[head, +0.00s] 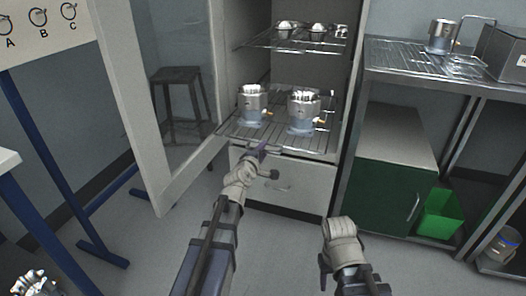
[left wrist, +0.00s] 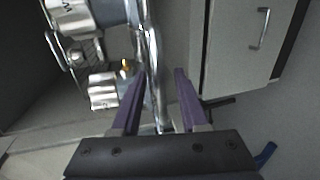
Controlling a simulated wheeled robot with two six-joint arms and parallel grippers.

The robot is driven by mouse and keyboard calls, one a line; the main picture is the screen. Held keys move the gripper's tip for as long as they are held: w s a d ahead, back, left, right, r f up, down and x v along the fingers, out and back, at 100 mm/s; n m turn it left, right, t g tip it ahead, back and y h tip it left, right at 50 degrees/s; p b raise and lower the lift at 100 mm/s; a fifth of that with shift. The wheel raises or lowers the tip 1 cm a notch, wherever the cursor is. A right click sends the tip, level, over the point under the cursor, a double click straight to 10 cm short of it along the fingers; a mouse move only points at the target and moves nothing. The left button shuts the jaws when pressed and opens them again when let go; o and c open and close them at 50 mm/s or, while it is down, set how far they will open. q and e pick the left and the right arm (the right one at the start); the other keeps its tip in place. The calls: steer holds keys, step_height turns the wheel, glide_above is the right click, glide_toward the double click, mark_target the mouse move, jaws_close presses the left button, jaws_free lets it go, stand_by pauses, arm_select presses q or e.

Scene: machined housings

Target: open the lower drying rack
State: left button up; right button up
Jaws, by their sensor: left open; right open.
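The lower drying rack (head: 274,140) is a wire shelf in the open cabinet, with two metal housings (head: 252,104) (head: 304,111) standing on it. It looks pushed in above a white drawer front. My left gripper (head: 262,149) is at the rack's front edge. In the left wrist view its purple jaws (left wrist: 158,100) are open, with the rack's shiny front rail (left wrist: 154,62) passing between them, not clamped. My right arm's wrist shows low, right of centre, in the head view; its jaws are hidden.
The glass cabinet door (head: 168,110) stands open at the left. An upper wire rack (head: 290,43) holds more housings. The white drawer front (head: 283,187) with its handle is below the lower rack. A steel bench (head: 420,72) stands at the right.

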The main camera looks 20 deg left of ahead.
arm_select(q)
steer(key=p+v, duration=0.1)
steer(key=v, duration=0.6)
steer(key=shift+s, duration=0.4)
steer(key=s+d+f+m+g+h, duration=0.2)
steer(key=s+d+f+m+g, duration=0.1)
steer(key=d+f+m, duration=0.3)
steer(key=s+d+f+m+g+h, duration=0.2)
steer(key=s+d+f+m+g, duration=0.15)
steer(key=d, duration=0.55)
steer(key=s+d+f+m+g+y, duration=0.1)
steer(key=s+f+m+g+y, duration=0.25)
steer(key=s+m+g, duration=0.35)
steer(key=s+d+f+m+g+y, duration=0.2)
steer(key=s+f+m, duration=0.25)
steer(key=s, duration=0.45)
step_height(320, 180, up, 39)
steer(key=s+p, duration=0.1)
steer(key=p, duration=3.7)
steer(key=shift+a+f+p, duration=0.15)
steer(key=shift+a+p, duration=0.1)
steer(key=shift+p, duration=0.15)
